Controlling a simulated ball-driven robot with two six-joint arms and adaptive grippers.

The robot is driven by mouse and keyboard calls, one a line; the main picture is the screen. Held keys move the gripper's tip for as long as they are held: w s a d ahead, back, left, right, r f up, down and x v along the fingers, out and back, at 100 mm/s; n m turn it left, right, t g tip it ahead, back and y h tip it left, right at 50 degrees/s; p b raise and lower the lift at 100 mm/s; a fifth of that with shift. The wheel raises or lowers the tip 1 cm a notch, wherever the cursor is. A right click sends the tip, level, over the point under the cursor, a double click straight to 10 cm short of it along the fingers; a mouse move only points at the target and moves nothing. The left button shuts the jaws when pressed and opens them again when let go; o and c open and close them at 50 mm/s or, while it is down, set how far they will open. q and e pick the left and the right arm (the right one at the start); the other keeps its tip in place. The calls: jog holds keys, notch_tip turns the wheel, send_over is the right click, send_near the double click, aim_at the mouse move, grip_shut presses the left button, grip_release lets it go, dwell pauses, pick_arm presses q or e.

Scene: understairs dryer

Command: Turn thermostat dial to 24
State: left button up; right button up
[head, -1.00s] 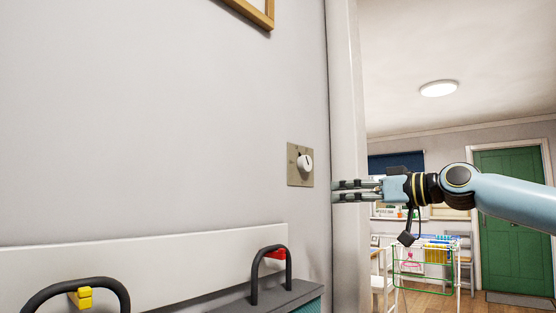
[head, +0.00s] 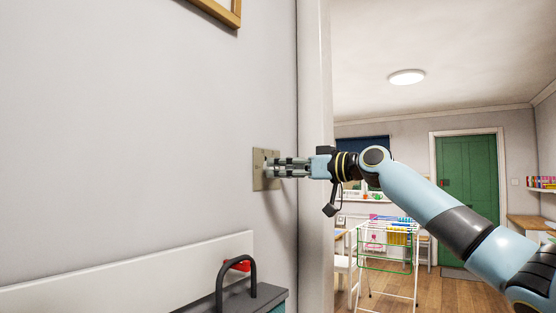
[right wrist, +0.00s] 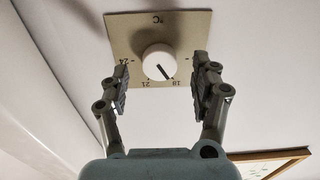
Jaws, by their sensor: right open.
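The thermostat is a beige square plate (head: 259,182) on the grey wall with a round white dial. In the right wrist view the plate (right wrist: 122,24) appears upside down, with °C and the numbers 24, 21 and 18. The white dial (right wrist: 155,58) has a dark pointer line directed toward 18. My right gripper (head: 277,167) reaches the plate from the right and covers most of the dial in the head view. In the right wrist view its open fingers (right wrist: 162,78) stand on either side of the dial, with gaps to it. My left gripper is not in view.
A wall edge with white trim (head: 314,100) stands just right of the thermostat. Below is a grey-topped unit with a black handle (head: 253,280) and a red part (head: 238,264). A drying rack (head: 388,240) and a green door (head: 467,190) are in the room beyond.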

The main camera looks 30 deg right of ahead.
jog(key=shift+x, duration=1.1)
jog(key=c, duration=1.2)
